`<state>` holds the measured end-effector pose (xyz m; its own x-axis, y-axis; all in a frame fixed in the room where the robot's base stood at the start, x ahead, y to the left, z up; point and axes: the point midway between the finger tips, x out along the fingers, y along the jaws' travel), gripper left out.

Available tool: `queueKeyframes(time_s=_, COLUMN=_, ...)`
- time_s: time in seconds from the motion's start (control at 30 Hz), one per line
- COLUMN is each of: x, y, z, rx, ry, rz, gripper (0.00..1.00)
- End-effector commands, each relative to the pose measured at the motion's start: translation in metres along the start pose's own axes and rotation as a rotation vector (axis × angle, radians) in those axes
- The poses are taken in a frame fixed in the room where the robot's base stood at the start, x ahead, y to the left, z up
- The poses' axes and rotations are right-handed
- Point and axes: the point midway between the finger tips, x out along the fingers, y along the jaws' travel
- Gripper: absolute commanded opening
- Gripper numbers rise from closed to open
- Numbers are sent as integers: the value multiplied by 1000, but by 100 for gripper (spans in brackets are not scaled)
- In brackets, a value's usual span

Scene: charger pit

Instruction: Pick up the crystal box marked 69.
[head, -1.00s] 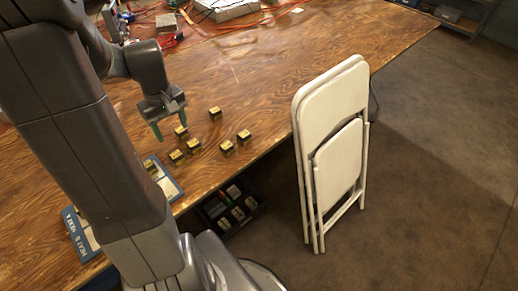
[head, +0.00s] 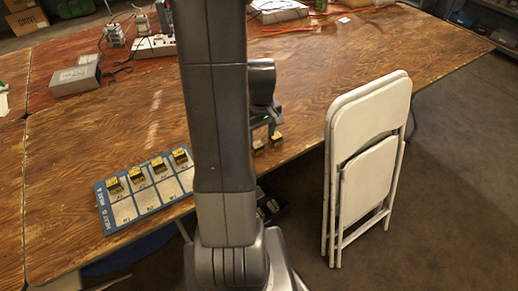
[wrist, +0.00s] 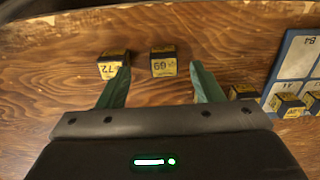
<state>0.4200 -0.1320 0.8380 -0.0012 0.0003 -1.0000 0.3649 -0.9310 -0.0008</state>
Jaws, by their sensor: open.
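In the wrist view, the crystal box marked 69 (wrist: 163,62) is a small black box with a yellow top label. It stands on the wooden table, between and just beyond the fingertips of my gripper (wrist: 160,68). The gripper is open and empty, with green fingers. A similar box marked 72 (wrist: 112,62) is beside it to the left, partly overlapped by the left fingertip. In the head view, my gripper (head: 271,128) is low over the table beside two boxes (head: 276,139); their marks are too small to read. My arm hides other boxes there.
A blue-edged board (head: 123,210) with white squares and several boxes lies near the table's front edge. Another box (wrist: 243,92) is by the right finger. A white folding chair (head: 366,150) stands at the table's edge. The table's right side is mostly clear.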

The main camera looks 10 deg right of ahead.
Motion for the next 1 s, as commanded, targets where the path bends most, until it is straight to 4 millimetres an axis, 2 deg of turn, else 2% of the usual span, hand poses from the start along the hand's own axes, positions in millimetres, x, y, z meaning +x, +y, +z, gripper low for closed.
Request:
queueKeyframes(time_s=0.03, x=6, y=0, z=0, rx=0, ry=-2, rz=-1, gripper=60)
queueKeyframes(time_s=0.27, x=20, y=-1, z=-1, rx=0, ry=-1, rz=0, gripper=60)
queueKeyframes(time_s=0.6, x=61, y=-4, z=-6, rx=1, ry=-1, rz=-1, gripper=60)
queueKeyframes(time_s=0.9, x=65, y=-4, z=-6, rx=1, ry=1, rz=0, gripper=60)
queueKeyframes(time_s=0.93, x=65, y=-4, z=-6, rx=1, ry=1, rz=0, gripper=58)
queueKeyframes(time_s=1.0, x=65, y=-4, z=-6, rx=1, ry=1, rz=0, gripper=44)
